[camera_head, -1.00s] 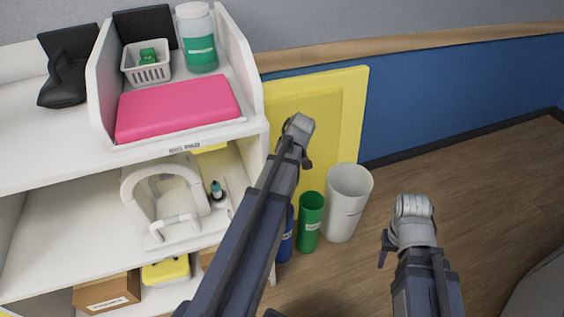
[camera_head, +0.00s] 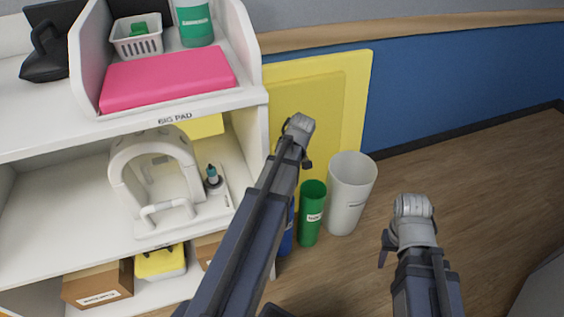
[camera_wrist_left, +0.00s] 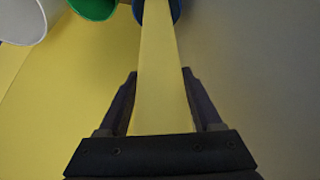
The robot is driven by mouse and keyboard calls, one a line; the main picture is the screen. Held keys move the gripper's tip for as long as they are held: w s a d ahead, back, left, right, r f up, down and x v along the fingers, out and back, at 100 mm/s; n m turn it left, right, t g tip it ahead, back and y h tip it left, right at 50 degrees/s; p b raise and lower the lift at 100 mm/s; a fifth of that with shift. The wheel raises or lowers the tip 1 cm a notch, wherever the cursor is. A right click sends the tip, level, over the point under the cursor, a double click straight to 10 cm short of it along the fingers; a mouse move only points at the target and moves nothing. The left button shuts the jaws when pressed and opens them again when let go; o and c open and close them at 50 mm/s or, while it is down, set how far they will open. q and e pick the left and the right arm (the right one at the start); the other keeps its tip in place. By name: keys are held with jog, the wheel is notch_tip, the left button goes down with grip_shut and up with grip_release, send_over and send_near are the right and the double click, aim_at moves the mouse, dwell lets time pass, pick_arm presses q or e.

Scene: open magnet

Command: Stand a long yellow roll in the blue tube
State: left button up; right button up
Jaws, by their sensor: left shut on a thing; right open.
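A long yellow roll (camera_wrist_left: 160,75) runs between the fingers of my left gripper (camera_wrist_left: 158,88) in the left wrist view. The gripper is shut on it. The roll's far end overlaps the mouth of the blue tube (camera_wrist_left: 176,10); I cannot tell whether it is inside. In the head view the blue tube (camera_head: 287,240) stands on the floor beside the shelf, largely hidden by my left arm. My left gripper (camera_head: 306,162) is above it there, and the roll cannot be made out. My right gripper (camera_head: 384,248) is open and empty at the lower right.
A green tube (camera_head: 312,215) and a wide white bin (camera_head: 350,195) stand right of the blue tube. Yellow boards (camera_head: 345,110) lean behind them. The white shelf unit (camera_head: 254,92) is close on the left. The wooden floor at right is clear.

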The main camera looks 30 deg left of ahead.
pick_arm(q)
jog(key=shift+f, duration=0.45)
jog(key=o, duration=1.5)
jog(key=shift+r, duration=0.1)
jog(key=p+v, duration=0.6)
jog(key=v, duration=0.1)
jog(key=shift+d+r+p, duration=0.2)
jog(key=shift+r+p, duration=0.05)
jog(key=shift+p, duration=0.15)
jog(key=s+d+r+m+h+p, duration=0.1)
jog(key=s+d+r+m+p, duration=0.4)
jog(key=d, duration=0.4)
jog(key=s+d+r+m+g+h+p, duration=0.1)
jog(key=s+d+r+m+p, duration=0.4)
jog(key=d+r+p, duration=0.3)
jog(key=s+d+r+m+p, duration=0.5)
jog(key=d+r+m+p, duration=0.2)
jog(key=d, duration=0.3)
jog(key=shift+s+g+h+p, duration=0.1)
jog(key=shift+g+h+p, duration=0.3)
jog(key=shift+p, duration=0.4)
